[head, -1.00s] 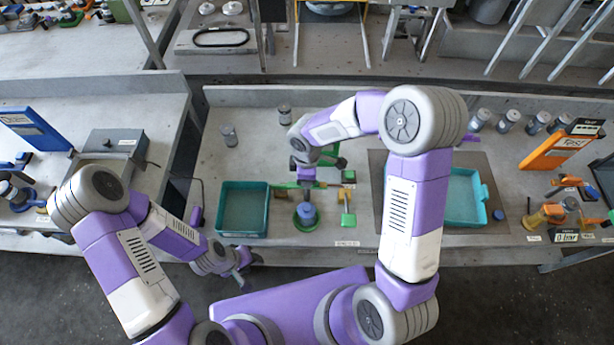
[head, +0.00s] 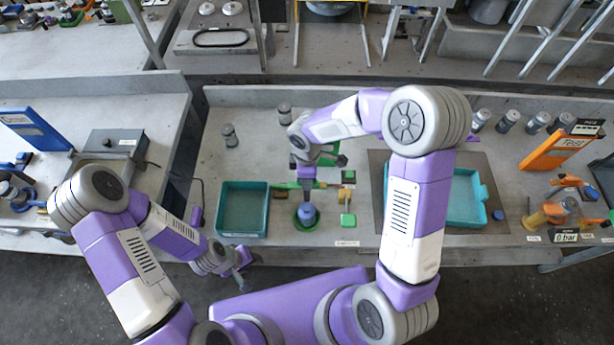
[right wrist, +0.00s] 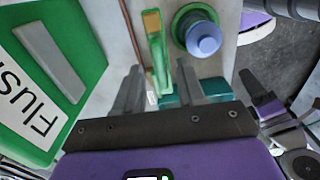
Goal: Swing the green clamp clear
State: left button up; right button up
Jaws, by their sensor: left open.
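The green clamp (right wrist: 157,62) shows in the right wrist view as a green bar with a tan tip, lying between the fingers of my right gripper (right wrist: 158,92). The fingers are apart, with gaps visible beside the bar. In the head view the green clamp (head: 285,186) is partly hidden under my right gripper (head: 304,183). A blue round part (head: 306,213) sits in a green ring just in front of it; this blue part (right wrist: 203,38) also shows beside the clamp in the wrist view. My left gripper (head: 243,264) hangs low at the table's front edge, open and away from the clamp.
A teal tray (head: 222,210) stands left of the clamp, another teal tray (head: 485,218) to the right. A green panel (right wrist: 60,65) marked "Flush" stands close beside my right gripper. Grey cylinders stand at the back.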

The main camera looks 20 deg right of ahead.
pick_arm(q)
jog(key=shift+r+p, duration=0.4)
jog(key=shift+r, duration=0.05)
pick_arm(e)
notch_tip(320, 180, up, 7)
jog(key=shift+f, duration=0.2)
